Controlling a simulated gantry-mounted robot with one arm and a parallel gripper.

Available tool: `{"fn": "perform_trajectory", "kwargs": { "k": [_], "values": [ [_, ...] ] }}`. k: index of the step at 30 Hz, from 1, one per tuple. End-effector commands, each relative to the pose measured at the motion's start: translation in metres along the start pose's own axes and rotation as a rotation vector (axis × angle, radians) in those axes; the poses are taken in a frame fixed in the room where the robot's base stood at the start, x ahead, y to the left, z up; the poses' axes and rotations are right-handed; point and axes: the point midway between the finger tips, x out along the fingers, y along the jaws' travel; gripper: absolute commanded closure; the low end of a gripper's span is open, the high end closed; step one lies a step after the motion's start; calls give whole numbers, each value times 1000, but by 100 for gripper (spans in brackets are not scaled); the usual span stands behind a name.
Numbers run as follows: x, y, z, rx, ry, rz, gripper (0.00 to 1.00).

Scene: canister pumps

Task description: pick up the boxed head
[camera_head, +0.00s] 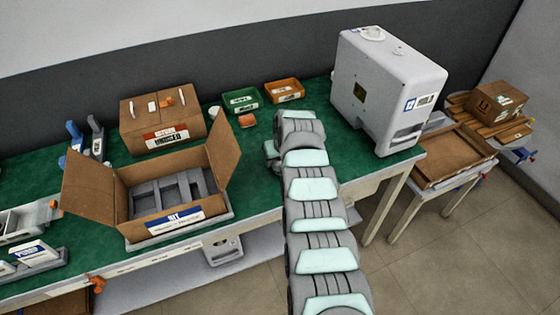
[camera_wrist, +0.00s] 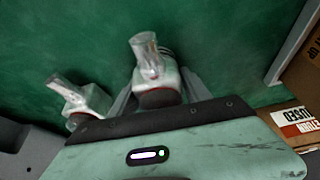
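In the wrist view, my gripper (camera_wrist: 158,82) has its two grey fingers apart, one on each side of a pale head (camera_wrist: 149,63) with a clear spout and a reddish ring. I see no clear contact between the fingers and this head. A second, similar head (camera_wrist: 77,97) is to the left, outside the fingers. Both look blurred over green matting. In the head view, my gripper (camera_head: 270,153) shows only partly beside my arm. I cannot tell which head is the boxed one. The open carton (camera_head: 165,212) with a blue label holds a grey divided insert (camera_head: 168,192).
A closed carton (camera_head: 162,107) with a red-and-white label stands behind the open one. Green (camera_head: 242,101) and orange (camera_head: 284,91) bins are at the back. A large white machine (camera_head: 385,90) stands right of my arm. Bare green mat (camera_head: 265,190) shows between open carton and arm.

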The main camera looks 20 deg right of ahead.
Motion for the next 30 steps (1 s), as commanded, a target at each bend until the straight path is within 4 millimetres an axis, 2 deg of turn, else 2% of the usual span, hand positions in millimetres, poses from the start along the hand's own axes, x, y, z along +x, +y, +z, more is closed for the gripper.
{"fn": "perform_trajectory", "kwargs": {
  "k": [2, 19, 30],
  "values": [
    [0, 0, 0, 0, 0, 0, 52],
    [0, 0, 0, 0, 0, 0, 98],
    [-1, 0, 0, 0, 1, 0, 100]
  ]
}}
